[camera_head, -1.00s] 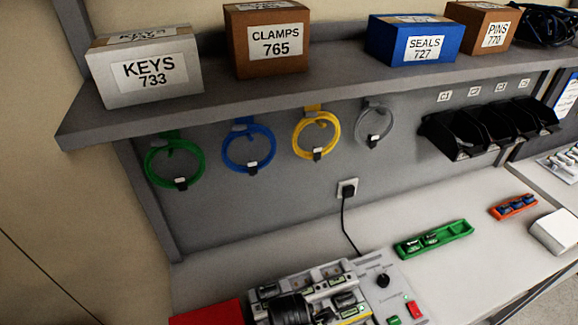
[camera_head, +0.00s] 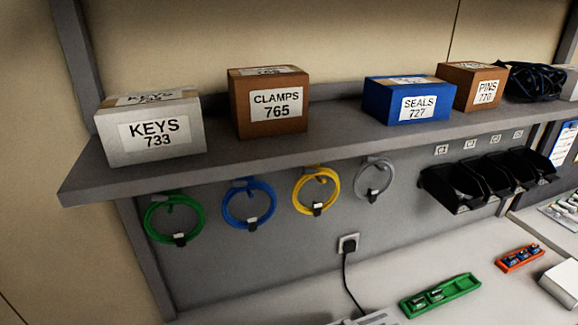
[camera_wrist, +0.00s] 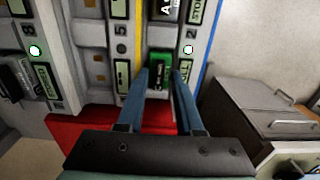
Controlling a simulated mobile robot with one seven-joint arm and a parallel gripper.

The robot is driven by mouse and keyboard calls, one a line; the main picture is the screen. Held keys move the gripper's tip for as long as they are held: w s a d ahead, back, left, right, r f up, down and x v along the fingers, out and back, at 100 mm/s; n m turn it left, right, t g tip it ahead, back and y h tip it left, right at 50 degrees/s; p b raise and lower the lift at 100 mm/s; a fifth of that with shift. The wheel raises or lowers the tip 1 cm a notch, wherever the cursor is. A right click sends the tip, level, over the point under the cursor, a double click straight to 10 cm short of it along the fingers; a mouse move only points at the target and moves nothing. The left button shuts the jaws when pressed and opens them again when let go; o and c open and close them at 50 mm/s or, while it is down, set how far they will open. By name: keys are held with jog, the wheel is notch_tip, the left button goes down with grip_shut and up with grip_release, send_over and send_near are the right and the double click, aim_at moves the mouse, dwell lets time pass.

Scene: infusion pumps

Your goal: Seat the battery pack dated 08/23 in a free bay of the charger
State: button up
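My gripper (camera_wrist: 165,72) shows in the wrist view with its two blue fingers on either side of a small green block (camera_wrist: 160,57). The block sits at a slot of a grey unit with numbered bays, which looks like the charger (camera_wrist: 93,30). I cannot tell whether the fingers press on the block or only stand beside it. No date is legible, so I cannot tell whether it is the 08/23 pack. In the head view only a strip of a grey unit (camera_head: 368,319) shows at the bottom edge; my gripper is outside that view.
A red surface (camera_wrist: 90,130) lies below the unit, and a grey box-like cabinet (camera_wrist: 265,105) stands at right. In the head view, a green tray (camera_head: 440,297) and an orange tray (camera_head: 520,258) hold small items on the bench. A shelf (camera_head: 330,140) with boxes runs above.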

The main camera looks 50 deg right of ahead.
jog(key=shift+w+d+r, duration=0.1)
dwell(0.5)
jog(key=shift+r, duration=6.4)
